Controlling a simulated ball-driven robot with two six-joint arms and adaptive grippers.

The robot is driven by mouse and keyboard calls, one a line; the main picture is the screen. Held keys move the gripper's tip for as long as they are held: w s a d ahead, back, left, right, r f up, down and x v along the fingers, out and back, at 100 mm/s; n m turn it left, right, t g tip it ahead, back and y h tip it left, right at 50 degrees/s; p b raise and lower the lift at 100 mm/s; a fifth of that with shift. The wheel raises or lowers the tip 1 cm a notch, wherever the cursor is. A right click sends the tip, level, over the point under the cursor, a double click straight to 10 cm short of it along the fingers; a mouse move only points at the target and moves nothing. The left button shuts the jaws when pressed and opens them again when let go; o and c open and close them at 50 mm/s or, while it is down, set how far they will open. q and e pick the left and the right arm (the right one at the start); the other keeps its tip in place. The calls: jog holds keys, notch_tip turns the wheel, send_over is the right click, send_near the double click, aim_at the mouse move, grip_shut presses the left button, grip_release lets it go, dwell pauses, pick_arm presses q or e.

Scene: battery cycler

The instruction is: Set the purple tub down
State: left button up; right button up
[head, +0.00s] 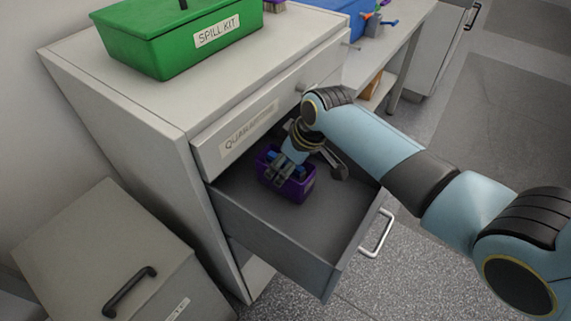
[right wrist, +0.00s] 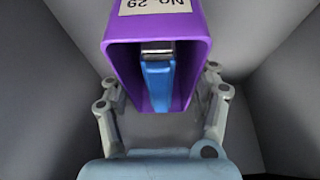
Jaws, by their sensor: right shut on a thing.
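The purple tub (head: 297,192) is inside the open grey drawer (head: 325,225), toward its inner left side. It looks upright and at or close to the drawer floor; I cannot tell whether it touches. My right gripper (head: 278,172) reaches down into the drawer and is shut on the tub. In the right wrist view the tub (right wrist: 117,65) fills the upper middle, with a gripper finger on each side and an upside-down label on it. A blue thing with a metal end (right wrist: 158,85) is in the tub. My left gripper is out of view.
A closed drawer labelled QUARANTINE (head: 235,130) is just above the open one. The green SPILL KIT box (head: 165,40) stands on the cabinet top. The open drawer's floor is bare toward its front handle (head: 377,238). A grey box with a black handle (head: 95,260) stands at lower left.

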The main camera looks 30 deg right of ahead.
jog(key=o, duration=1.5)
jog(key=shift+f, duration=0.1)
jog(key=shift+c, duration=0.2)
jog(key=p+v, duration=0.1)
jog(key=v, duration=1.1)
jog(key=shift+p, duration=0.4)
